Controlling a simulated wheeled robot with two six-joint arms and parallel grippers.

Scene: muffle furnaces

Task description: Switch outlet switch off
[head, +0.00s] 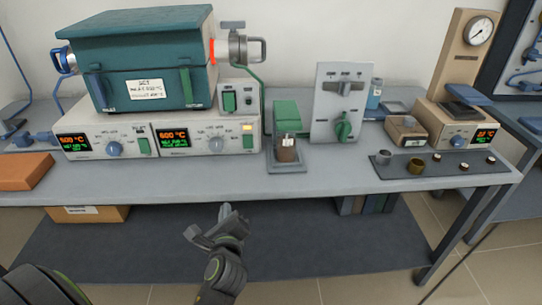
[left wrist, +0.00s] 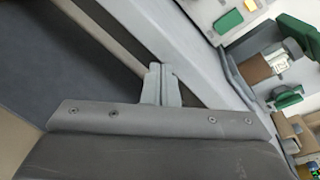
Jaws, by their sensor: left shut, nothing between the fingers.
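A small white box (head: 239,97) with a green rocker switch (head: 230,101) and a round socket-like fitting stands on the right furnace controller, beside the teal furnace. A grey upright panel (head: 340,102) with a horizontal lever and a green knob (head: 343,127) stands further right on the bench. I cannot tell which of these is the outlet switch, or its on/off state. My left gripper (head: 227,213) is shut and empty, in front of and apart from the bench's front edge. Its closed fingers show in the left wrist view (left wrist: 160,84). My right gripper is not in view.
The teal furnace (head: 140,60) sits on two controllers with lit displays (head: 75,142). A green-topped device (head: 287,120) stands between them and the panel. A dark mat (head: 430,170) with small cups lies at right. The bench's front strip (head: 230,180) is clear.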

